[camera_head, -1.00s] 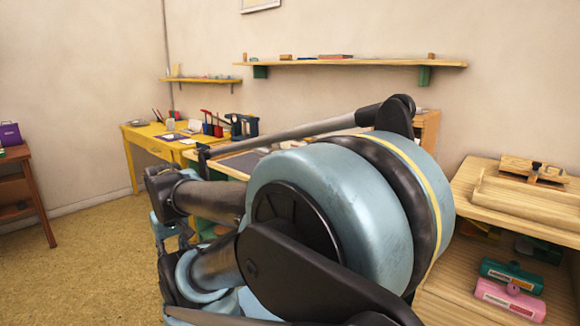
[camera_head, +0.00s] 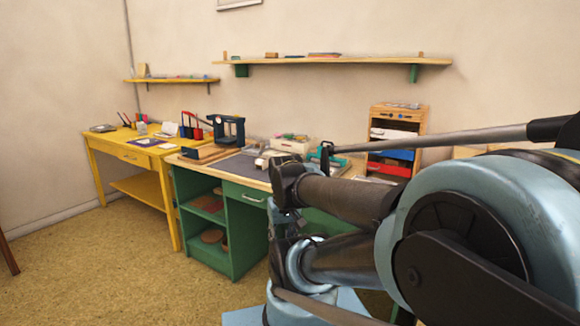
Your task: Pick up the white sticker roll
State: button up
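A small whitish object (camera_head: 262,161) lies on the dark mat of the green desk. It is too small to tell whether it is the white sticker roll. My arm crosses the right half of the view, in front of the desk's right part. My gripper cannot be made out in this view.
The green desk (camera_head: 243,190) has open shelves and carries a dark blue press (camera_head: 228,130), a pale box (camera_head: 290,145) and a teal tool (camera_head: 326,155). A yellow desk (camera_head: 135,155) stands left of it. A wooden drawer unit (camera_head: 397,112) stands behind. The floor (camera_head: 110,265) at left is clear.

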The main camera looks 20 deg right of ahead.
aim_at(259, 162)
jog(key=z, duration=0.15)
jog(key=i, duration=1)
jog(key=u, duration=0.05)
